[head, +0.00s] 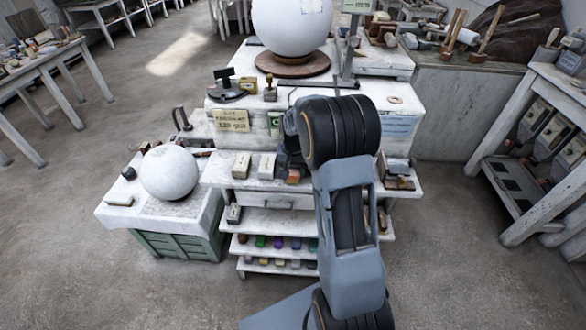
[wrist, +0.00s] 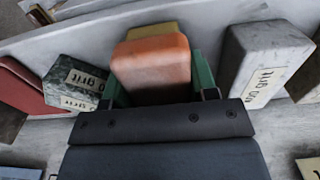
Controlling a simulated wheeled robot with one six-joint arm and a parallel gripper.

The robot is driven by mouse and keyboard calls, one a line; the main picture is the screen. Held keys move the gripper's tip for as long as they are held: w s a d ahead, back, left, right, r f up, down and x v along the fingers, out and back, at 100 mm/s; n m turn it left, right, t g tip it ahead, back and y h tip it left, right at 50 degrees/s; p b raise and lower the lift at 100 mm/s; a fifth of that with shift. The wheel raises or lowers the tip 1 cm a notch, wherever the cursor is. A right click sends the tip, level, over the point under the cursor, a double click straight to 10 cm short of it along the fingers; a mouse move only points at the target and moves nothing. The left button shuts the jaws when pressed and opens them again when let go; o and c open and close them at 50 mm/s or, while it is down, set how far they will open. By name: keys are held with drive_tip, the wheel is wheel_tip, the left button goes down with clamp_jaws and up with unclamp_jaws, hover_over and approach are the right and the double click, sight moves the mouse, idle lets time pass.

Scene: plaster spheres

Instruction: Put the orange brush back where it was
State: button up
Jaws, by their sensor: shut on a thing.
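The orange brush (wrist: 150,60) is a blocky orange piece with a yellowish part behind it. In the wrist view it sits between the two green fingers of my gripper (wrist: 160,82), which is shut on it. In the head view, a small orange end of the brush (head: 293,178) shows below my gripper (head: 291,164), at the white shelf top (head: 225,182). Most of the gripper is hidden behind my arm. I cannot tell whether the brush touches the shelf.
A dark red block (wrist: 22,86) lies farther left. A white sphere (head: 169,172) rests on a low table. Lower shelves hold several coloured pieces.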

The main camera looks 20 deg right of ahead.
drive_tip(key=shift+f, duration=0.1)
drive_tip(key=shift+f, duration=0.1)
drive_tip(key=o, duration=0.6)
drive_tip(key=shift+c, duration=0.2)
wheel_tip(320, 180, up, 12)
drive_tip(key=shift+f+b, duration=0.25)
drive_tip(key=shift+b, duration=0.25)
drive_tip(key=shift+a+r, duration=0.1)
drive_tip(key=shift+r, duration=0.2)
drive_tip(key=s+a+r+n+t, duration=0.1)
drive_tip(key=s+a, duration=0.4)
drive_tip(key=s, duration=0.5)
drive_tip(key=s+a+r+n+t, duration=0.1)
drive_tip(key=s+a+n+t, duration=0.2)
drive_tip(key=s, duration=0.7)
drive_tip(key=shift+s+a+r+n, duration=0.2)
drive_tip(key=shift+a+r+n, duration=0.1)
drive_tip(key=shift+a+n, duration=0.7)
drive_tip(key=shift+a, duration=0.1)
